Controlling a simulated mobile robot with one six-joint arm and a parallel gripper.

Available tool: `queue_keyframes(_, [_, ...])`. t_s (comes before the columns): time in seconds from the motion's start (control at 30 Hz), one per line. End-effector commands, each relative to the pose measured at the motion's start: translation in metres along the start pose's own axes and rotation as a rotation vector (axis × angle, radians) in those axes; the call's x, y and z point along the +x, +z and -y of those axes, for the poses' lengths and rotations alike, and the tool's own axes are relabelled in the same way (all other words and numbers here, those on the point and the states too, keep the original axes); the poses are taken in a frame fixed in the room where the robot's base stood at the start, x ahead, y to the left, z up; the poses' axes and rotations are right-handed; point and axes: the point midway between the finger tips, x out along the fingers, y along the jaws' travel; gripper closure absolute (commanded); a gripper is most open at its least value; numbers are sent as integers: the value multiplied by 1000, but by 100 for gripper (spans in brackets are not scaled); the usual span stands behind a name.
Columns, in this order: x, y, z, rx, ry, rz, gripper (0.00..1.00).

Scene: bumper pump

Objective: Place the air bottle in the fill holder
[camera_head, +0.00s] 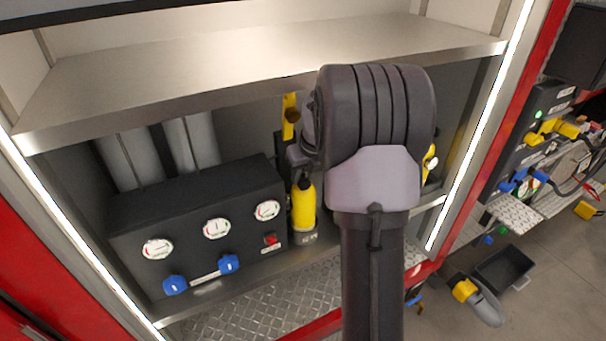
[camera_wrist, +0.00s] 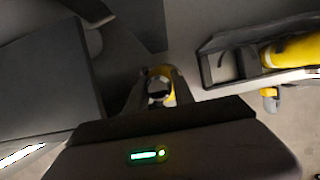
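The yellow air bottle (camera_head: 303,207) with a dark top stands upright in the cabinet, right of the black gauge panel. Its lower end is at a small labelled dark base (camera_head: 303,238), which looks like the fill holder; I cannot tell whether the bottle is seated in it or just in front of it. My gripper (camera_wrist: 158,92) is at the bottle's top, with a finger on each side of its dark valve; it looks shut on it. In the head view my arm hides part of the gripper. The bottle's yellow shoulder (camera_wrist: 160,72) shows between the fingers.
The black panel (camera_head: 200,215) with gauges and blue knobs stands close on the left. A metal shelf (camera_head: 250,75) spans above. Another yellow item (camera_head: 290,117) is behind the bottle. In the wrist view, a yellow cylinder (camera_wrist: 292,50) sits in a dark bracket at right.

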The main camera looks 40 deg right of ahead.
Motion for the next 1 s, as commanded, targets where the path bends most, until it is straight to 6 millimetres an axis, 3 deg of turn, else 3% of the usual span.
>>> queue_keyframes(0.1, [0, 0, 0, 0, 0, 0, 50])
queue_keyframes(0.4, [-3, 1, 0, 0, 0, 0, 50])
queue_keyframes(0.6, [-36, 2, 0, 0, -1, 4, 50])
queue_keyframes(1.0, [-68, -87, 3, 3, 0, 0, 50])
